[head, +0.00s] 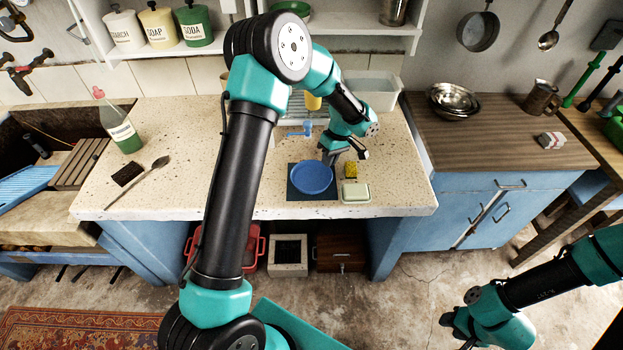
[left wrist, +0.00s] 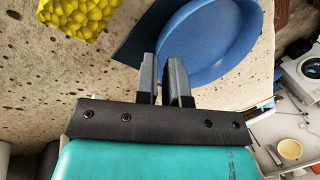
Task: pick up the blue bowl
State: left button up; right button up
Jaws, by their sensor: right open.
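The blue bowl (head: 312,178) sits upright on a dark square mat (head: 297,194) near the worktop's front edge. It also shows in the left wrist view (left wrist: 215,45). My left gripper (head: 328,157) is at the bowl's far rim. In the left wrist view, its two fingers (left wrist: 165,62) are close together, one inside the bowl and one outside, shut on the rim. Whether the bowl is lifted cannot be told. My right gripper (head: 449,322) is open, low at the bottom right, away from the worktop.
A yellow sponge (head: 351,170) and a pale green soap dish (head: 355,192) lie just right of the bowl. A dish rack (head: 297,104) stands behind. A green bottle (head: 122,130), a brush (head: 127,173) and a wooden spoon (head: 145,175) are at the left. The front middle-left worktop is clear.

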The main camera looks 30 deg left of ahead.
pick_arm(q)
jog(key=shift+x, duration=1.45)
grip_shut()
jog(key=shift+r, duration=0.1)
